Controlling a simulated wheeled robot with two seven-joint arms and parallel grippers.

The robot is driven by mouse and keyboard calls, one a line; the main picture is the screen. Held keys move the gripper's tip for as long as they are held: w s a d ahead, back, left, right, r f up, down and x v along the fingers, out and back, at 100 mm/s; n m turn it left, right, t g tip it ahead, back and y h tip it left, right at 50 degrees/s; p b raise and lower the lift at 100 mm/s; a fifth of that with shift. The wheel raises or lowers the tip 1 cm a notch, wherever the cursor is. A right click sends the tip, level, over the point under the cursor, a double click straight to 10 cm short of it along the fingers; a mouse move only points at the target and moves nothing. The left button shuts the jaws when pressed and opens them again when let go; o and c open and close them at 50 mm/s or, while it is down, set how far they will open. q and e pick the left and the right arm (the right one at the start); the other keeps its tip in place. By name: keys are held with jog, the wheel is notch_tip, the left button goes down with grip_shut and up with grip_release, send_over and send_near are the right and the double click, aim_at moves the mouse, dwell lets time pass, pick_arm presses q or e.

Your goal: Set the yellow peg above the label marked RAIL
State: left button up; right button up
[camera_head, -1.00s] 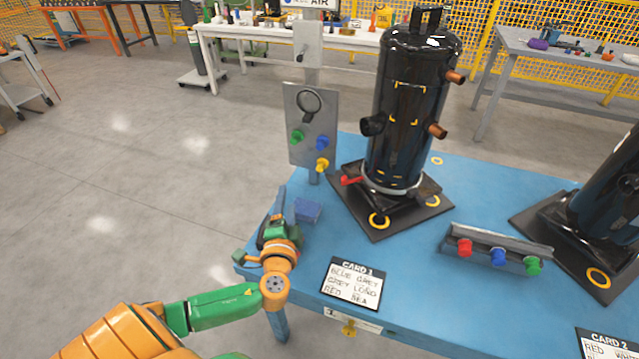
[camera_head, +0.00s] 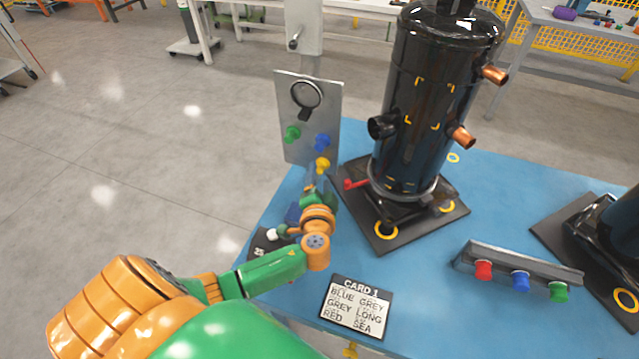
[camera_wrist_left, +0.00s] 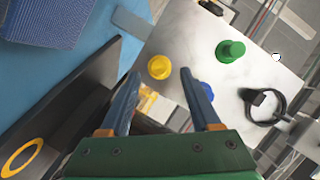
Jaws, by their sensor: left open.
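A yellow peg (camera_head: 322,165) sits low on an upright silver panel (camera_head: 296,150), below a blue peg (camera_head: 322,142) and a green peg (camera_head: 292,133). My left gripper (camera_head: 312,190) is just below and in front of the yellow peg. In the left wrist view the open, empty fingers (camera_wrist_left: 159,74) point at the panel, and the yellow peg (camera_wrist_left: 159,67) shows between and just beyond their tips. The green peg (camera_wrist_left: 230,50) is clear there, and the blue one is partly behind a finger. I can read no RAIL label. My right gripper is not in view.
A black compressor (camera_head: 415,110) on a dark base stands right of the panel. A grey rail (camera_head: 515,263) holds red, blue and green pegs. A card (camera_head: 356,308) lies at the front. Another yellow piece (camera_head: 350,350) shows at the front edge. The blue table (camera_head: 430,245) between is clear.

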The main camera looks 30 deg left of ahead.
aim_at(321, 167)
pick_arm(q)
jog(key=x, duration=0.2)
jog(key=shift+w+a+f, duration=0.2)
jog(key=shift+w, duration=0.1)
jog(key=shift+s+r, duration=0.1)
grip_shut()
dwell(1.4)
